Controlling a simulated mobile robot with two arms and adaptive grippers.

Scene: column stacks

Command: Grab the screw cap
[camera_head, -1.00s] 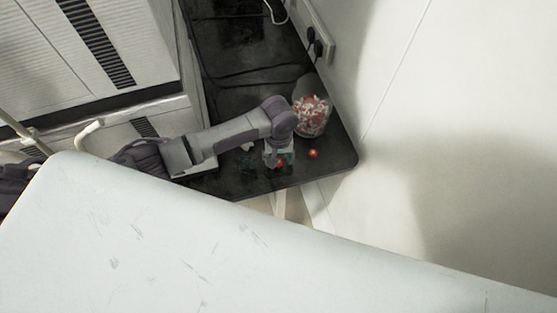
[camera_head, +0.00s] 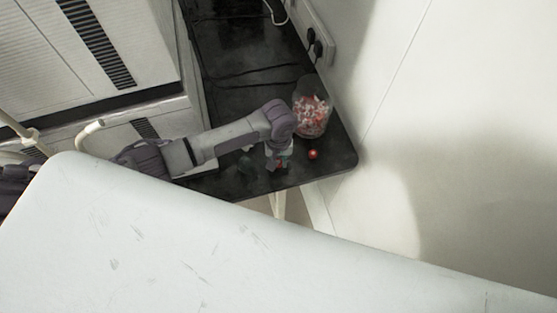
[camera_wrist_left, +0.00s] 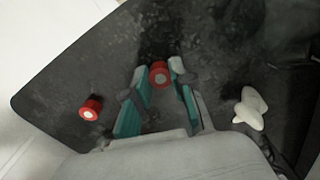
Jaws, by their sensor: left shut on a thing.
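A red screw cap with a pale centre (camera_wrist_left: 159,75) sits between the fingertips of my left gripper (camera_wrist_left: 158,73) in the left wrist view. The fingers are shut on it, one on each side. In the head view the left gripper (camera_head: 278,162) points down over the dark tabletop, and its fingers largely hide the cap. My right gripper is not in view.
A clear jar of red and white pieces (camera_head: 311,112) stands behind the gripper, near the wall. A white lobed object (camera_wrist_left: 250,108) lies right of the fingers in the wrist view. The dark table (camera_head: 325,165) ends close in front. A power strip (camera_head: 318,42) and cables are behind.

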